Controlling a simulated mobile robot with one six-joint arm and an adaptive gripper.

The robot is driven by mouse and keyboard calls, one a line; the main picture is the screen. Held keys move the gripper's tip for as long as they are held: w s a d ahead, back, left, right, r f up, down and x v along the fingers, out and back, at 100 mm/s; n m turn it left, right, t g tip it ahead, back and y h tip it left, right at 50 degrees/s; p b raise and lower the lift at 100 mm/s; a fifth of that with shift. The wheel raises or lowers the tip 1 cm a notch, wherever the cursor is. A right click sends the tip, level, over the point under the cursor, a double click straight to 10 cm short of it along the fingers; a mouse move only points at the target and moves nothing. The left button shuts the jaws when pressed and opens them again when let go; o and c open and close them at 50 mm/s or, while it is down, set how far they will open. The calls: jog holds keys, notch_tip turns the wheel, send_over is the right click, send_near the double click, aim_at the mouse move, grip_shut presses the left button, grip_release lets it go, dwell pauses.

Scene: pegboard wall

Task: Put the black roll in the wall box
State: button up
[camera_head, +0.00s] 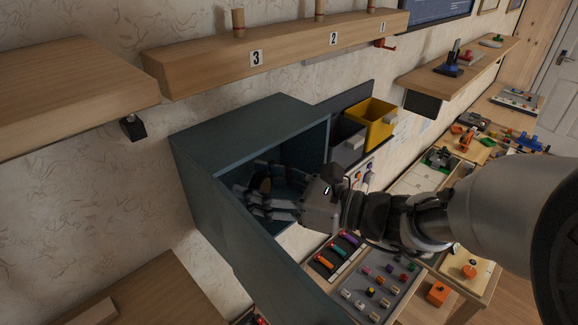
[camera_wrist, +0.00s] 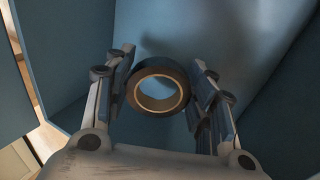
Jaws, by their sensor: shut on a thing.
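The black roll (camera_wrist: 158,88) is a ring of dark tape with a tan inner core. It sits between the two fingers of my gripper (camera_wrist: 160,90) in the wrist view, and the gripper is shut on it. In the head view my gripper (camera_head: 264,193) reaches into a blue-grey open box on the wall (camera_head: 240,128), and the roll (camera_head: 265,185) shows only as a small dark shape between the fingers. The wrist view shows blue box walls (camera_wrist: 215,35) around the roll. I cannot tell whether the roll touches the box.
A yellow bin (camera_head: 372,124) and a grey bin (camera_head: 346,148) hang right of the box. A wooden shelf with numbered pegs (camera_head: 290,52) runs above it. A long blue-grey panel (camera_head: 250,255) extends below and left of my gripper. Tables with small parts (camera_head: 375,285) stand at the lower right.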

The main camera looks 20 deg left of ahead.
jog(key=shift+w+a+f+b, duration=0.15)
jog(key=shift+f+b, duration=0.3)
jog(key=shift+f, duration=1)
jog(key=shift+f, duration=0.1)
jog(key=o, duration=1)
jog(key=shift+o, duration=0.2)
jog(key=shift+r, duration=0.2)
jog(key=s+d+p, duration=0.1)
jog(key=d, duration=1.1)
jog(key=shift+r+p, duration=0.2)
jog(key=shift+p, duration=0.15)
